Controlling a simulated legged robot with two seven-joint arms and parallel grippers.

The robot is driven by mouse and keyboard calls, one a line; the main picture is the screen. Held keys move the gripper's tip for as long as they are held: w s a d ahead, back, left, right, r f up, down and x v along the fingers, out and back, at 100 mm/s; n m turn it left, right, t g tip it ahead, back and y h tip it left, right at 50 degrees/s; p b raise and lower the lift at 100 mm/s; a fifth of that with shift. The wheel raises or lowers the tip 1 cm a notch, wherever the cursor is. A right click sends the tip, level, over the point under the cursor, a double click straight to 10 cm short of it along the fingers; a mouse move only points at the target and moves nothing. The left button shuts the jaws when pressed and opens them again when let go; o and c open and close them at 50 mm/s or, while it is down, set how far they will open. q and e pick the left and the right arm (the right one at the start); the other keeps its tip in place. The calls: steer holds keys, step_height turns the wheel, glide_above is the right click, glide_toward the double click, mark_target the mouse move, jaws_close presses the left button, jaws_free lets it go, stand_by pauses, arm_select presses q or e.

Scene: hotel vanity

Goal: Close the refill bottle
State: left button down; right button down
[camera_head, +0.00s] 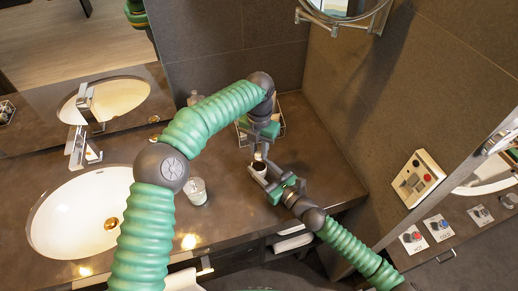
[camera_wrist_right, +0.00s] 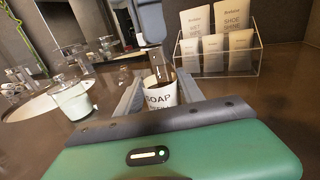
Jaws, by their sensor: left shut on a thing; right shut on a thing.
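In the head view my right gripper (camera_head: 267,176) reaches in from the lower right. My left gripper (camera_head: 261,150) points down from above, directly over the bottle's top. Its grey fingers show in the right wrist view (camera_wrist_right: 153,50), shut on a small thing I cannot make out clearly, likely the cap.
A clear rack (camera_wrist_right: 218,55) with printed packets stands behind the bottle. The wall (camera_head: 345,105) is close behind and right. The counter's front edge is near.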

arm_select(q)
steer(key=shift+d, duration=0.1)
arm_select(e)
steer(key=shift+s+a, duration=0.1)
steer(key=shift+a, duration=0.05)
arm_select(q)
steer(key=c, duration=1.2)
jaws_free()
steer(key=shift+c, duration=0.2)
steer(key=shift+r, duration=2.25)
steer(key=shift+c, duration=0.3)
